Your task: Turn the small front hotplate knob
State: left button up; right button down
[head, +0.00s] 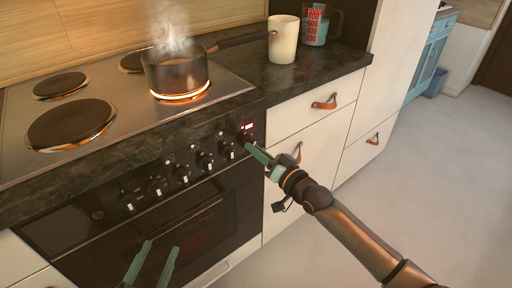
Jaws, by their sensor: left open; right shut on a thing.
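A row of several dark knobs runs along the black control panel (95,215) of the stove. My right gripper (250,148) is at the right end of the row, its green fingers shut on the rightmost knob (243,137), which they partly hide. The neighbouring knob (227,153) is free. A steaming pot (176,74) stands on the front right hotplate (180,96), which glows orange. My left gripper (152,265) is open and empty, low in front of the oven door, with its fingers pointing up. The angle of the held knob cannot be made out.
The pot's handle (243,40) points right over the dark counter, towards a cream mug (283,40). A red-patterned glass mug (315,26) stands behind it. White drawers with leather pulls (325,102) are right of the oven.

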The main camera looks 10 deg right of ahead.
pick_arm(q)
jog(key=s+f+n+g+p, duration=0.1)
jog(key=s+f+g, duration=0.2)
jog(key=f, duration=0.4)
jog(key=s+f+g+y+p, duration=0.1)
jog(key=s+f+g, duration=0.3)
jog(key=f, duration=0.3)
jog(key=shift+s+f+n+p, duration=0.3)
jog(key=shift+s+n, duration=0.1)
pick_arm(e)
jog(key=shift+n, duration=3.6)
pick_arm(q)
jog(key=shift+d, duration=0.1)
pick_arm(e)
jog(key=c, duration=0.9)
grip_release()
jog(key=shift+o, duration=0.2)
pick_arm(q)
jog(key=shift+w+d+r+p, duration=0.1)
jog(key=shift+d+r+p, duration=0.05)
jog(key=shift+r+p, duration=0.45)
jog(key=shift+w+d+r+p, duration=0.1)
jog(key=shift+r+p, duration=0.25)
jog(key=shift+p, duration=0.3)
pick_arm(e)
jog(key=v, duration=1.2)
jog(key=shift+s+d, duration=0.15)
jog(key=shift+s, duration=0.1)
